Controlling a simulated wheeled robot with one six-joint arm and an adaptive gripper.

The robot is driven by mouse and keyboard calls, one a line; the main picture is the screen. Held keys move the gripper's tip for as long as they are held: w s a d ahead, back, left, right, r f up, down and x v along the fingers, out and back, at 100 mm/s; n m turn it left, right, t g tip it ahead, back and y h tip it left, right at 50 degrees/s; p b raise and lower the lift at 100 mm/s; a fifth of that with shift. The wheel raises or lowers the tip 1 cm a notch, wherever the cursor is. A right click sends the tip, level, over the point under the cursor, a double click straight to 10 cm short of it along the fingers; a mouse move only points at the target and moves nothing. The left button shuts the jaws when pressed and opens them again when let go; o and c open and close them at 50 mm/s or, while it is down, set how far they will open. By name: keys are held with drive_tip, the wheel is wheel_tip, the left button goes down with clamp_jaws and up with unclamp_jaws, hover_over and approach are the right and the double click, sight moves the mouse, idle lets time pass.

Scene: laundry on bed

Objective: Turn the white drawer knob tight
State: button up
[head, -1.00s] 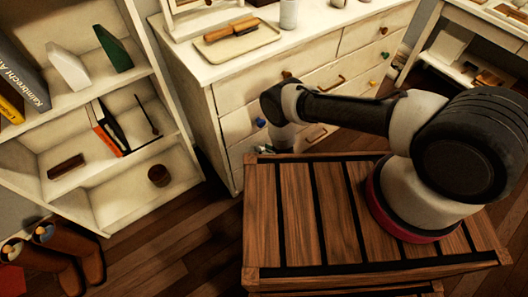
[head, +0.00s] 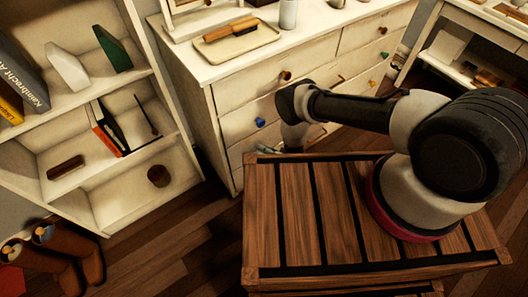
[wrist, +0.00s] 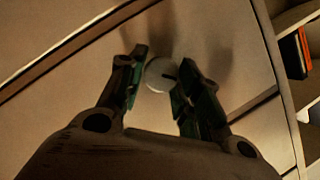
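The white drawer knob (wrist: 158,75) is round, with a dark mark on its right side, and shows in the wrist view against a pale drawer front. My gripper (wrist: 160,83) is open, with one dark green-padded finger on each side of the knob. The gaps are narrow; I cannot tell whether either finger touches it. In the head view my gripper (head: 266,148) is low at the dresser's front, partly behind my own arm. The white knob cannot be made out there.
The white dresser (head: 228,95) has other knobs, including a blue one (head: 260,122) and a dark brown one (head: 286,75). A tray (head: 236,46) with a brush lies on top. A slatted wooden crate (head: 300,215) stands in front, and a shelf (head: 120,170) at left.

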drive_tip(key=shift+o, duration=1.4)
drive_tip(key=v, duration=1.2)
